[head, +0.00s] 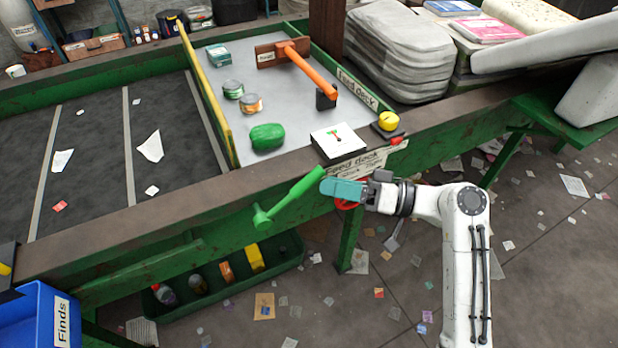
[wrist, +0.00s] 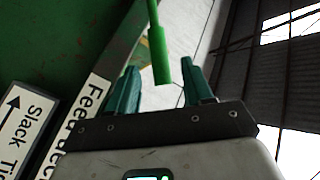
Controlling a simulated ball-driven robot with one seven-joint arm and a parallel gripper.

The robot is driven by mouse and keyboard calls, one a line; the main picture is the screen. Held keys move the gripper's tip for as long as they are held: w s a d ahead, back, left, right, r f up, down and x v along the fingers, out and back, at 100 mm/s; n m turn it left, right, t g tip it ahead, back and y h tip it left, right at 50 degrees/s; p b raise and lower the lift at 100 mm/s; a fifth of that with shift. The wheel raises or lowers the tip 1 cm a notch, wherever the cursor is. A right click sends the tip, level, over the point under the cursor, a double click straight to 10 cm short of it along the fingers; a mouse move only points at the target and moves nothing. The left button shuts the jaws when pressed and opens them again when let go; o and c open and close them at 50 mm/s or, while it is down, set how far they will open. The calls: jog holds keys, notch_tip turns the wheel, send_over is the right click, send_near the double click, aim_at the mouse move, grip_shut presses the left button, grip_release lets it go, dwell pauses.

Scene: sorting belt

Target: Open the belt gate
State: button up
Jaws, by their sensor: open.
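A long yellow board (head: 207,92), likely the belt gate, stands upright between the dark belt (head: 105,150) and the grey feed deck (head: 215,52). A green lever (head: 290,197) sticks out from the front of the green frame, its handle end pointing up and right. My gripper (head: 326,187) is at that handle end, open. In the wrist view the green handle (wrist: 160,55) shows between and beyond the two teal fingers of my gripper (wrist: 160,82), with a gap on each side. I cannot tell whether the handle is within finger depth.
Cans (head: 233,89) and a green lump (head: 267,136) lie on the deck. A yellow button (head: 388,121) and a white panel (head: 338,141) sit on the front rail. A blue Finds bin (head: 35,318) stands front left. Scraps litter the floor.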

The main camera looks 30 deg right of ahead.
aim_at(308, 181)
jog(key=p+x, duration=0.1)
jog(key=x, duration=0.4)
jog(key=shift+w+a, duration=0.3)
grip_shut()
dwell(0.4)
